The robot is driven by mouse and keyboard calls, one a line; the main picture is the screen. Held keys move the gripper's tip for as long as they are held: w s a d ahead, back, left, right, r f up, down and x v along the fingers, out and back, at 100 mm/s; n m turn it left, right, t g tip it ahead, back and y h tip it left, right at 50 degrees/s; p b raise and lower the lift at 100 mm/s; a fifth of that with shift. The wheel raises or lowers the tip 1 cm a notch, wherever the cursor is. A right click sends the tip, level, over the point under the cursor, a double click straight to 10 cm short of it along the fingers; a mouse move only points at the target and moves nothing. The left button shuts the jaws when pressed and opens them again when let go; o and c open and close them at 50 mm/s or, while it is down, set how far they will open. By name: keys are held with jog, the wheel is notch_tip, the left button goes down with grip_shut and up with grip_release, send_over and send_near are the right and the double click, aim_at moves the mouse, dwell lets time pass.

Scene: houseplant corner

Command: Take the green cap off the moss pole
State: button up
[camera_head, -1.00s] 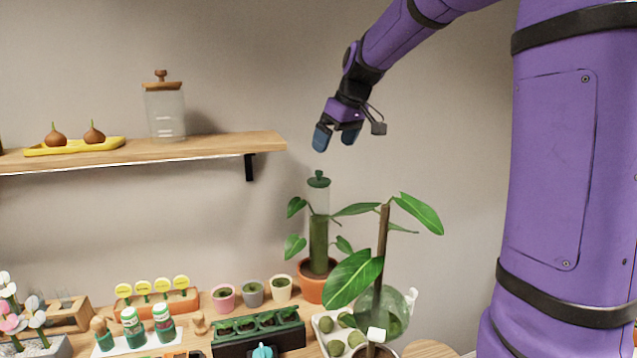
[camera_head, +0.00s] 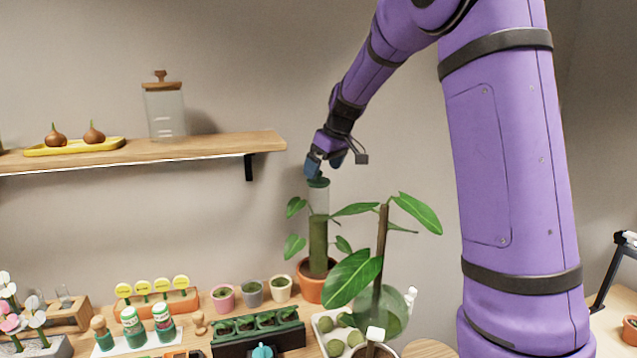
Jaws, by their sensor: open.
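The moss pole (camera_head: 318,235) stands upright in a terracotta pot (camera_head: 311,288) with green leaves around it. Its upper part is a clear tube, and the green cap (camera_head: 319,183) sits on top. My gripper (camera_head: 323,172) is open and points down at the cap, with its fingertips at the height of the cap's knob. The fingers partly hide the knob. I cannot tell whether they touch it.
A wooden shelf (camera_head: 215,146) with a glass jar (camera_head: 166,112) and a yellow tray (camera_head: 45,151) is on the wall to the left. A taller leafy plant (camera_head: 382,245) stands in front, to the right. Small pots and a black planter (camera_head: 254,338) crowd the table below.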

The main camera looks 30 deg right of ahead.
aim_at(321, 172)
jog(key=x, duration=0.3)
jog(key=shift+w+f, duration=0.2)
jog(key=shift+f, duration=0.05)
jog(key=shift+c, duration=0.5)
jog(key=c, duration=0.9)
jog(key=shift+r, duration=0.15)
jog(key=shift+r, duration=1.5)
jog(key=shift+s+a+r, duration=0.1)
jog(key=shift+s+r, duration=0.1)
jog(key=shift+s, duration=0.15)
jog(key=s+a, duration=0.1)
jog(key=s, duration=0.4)
jog(key=s+a+r, duration=0.1)
jog(key=s+a, duration=0.1)
jog(key=s, duration=0.2)
jog(key=s+a, duration=0.1)
jog(key=s, duration=0.4)
jog(key=shift+s+a+r, duration=0.25)
jog(key=shift+s+a, duration=0.05)
jog(key=shift+a, duration=0.1)
